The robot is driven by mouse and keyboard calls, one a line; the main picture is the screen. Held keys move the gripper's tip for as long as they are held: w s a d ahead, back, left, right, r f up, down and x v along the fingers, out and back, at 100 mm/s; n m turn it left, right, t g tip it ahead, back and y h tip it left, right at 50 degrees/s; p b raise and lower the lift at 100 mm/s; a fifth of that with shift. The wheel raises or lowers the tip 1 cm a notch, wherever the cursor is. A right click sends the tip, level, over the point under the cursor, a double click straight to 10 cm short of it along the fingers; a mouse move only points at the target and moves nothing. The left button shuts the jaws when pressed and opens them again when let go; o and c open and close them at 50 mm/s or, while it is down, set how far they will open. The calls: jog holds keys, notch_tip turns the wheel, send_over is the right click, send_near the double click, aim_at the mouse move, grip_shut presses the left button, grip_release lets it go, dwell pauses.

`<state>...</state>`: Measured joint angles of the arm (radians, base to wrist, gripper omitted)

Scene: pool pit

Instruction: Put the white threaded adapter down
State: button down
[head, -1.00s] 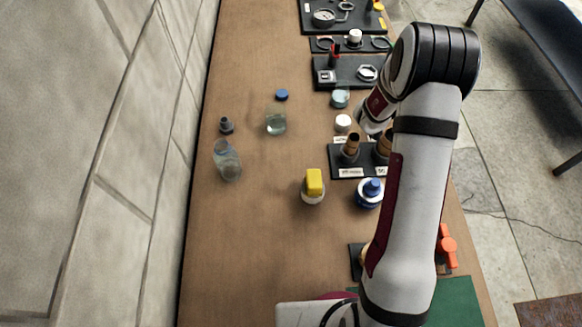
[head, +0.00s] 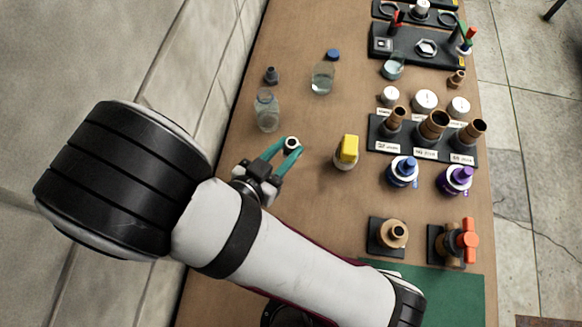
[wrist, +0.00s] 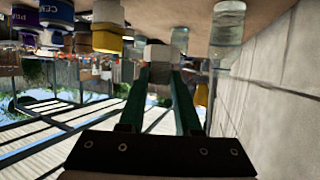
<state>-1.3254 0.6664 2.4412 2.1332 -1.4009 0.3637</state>
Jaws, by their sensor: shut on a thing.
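The white threaded adapter (head: 292,143) is between the tips of my gripper (head: 290,148), which has green fingers. In the head view it shows as a small white ring with a dark opening. In the wrist view the adapter (wrist: 158,53) is a pale block at the ends of both fingers (wrist: 160,75). My gripper is shut on it, over the left part of the wooden table (head: 300,200). I cannot tell whether the adapter touches the table.
A yellow-capped bottle (head: 346,152) stands just right of the gripper. A stone wall (head: 200,60) runs along the left. Bare table lies in front of the yellow-capped bottle.

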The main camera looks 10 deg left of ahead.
notch_tip(320, 180, down, 10)
jog(key=shift+s+r, duration=0.15)
jog(key=c, duration=0.6)
grip_release()
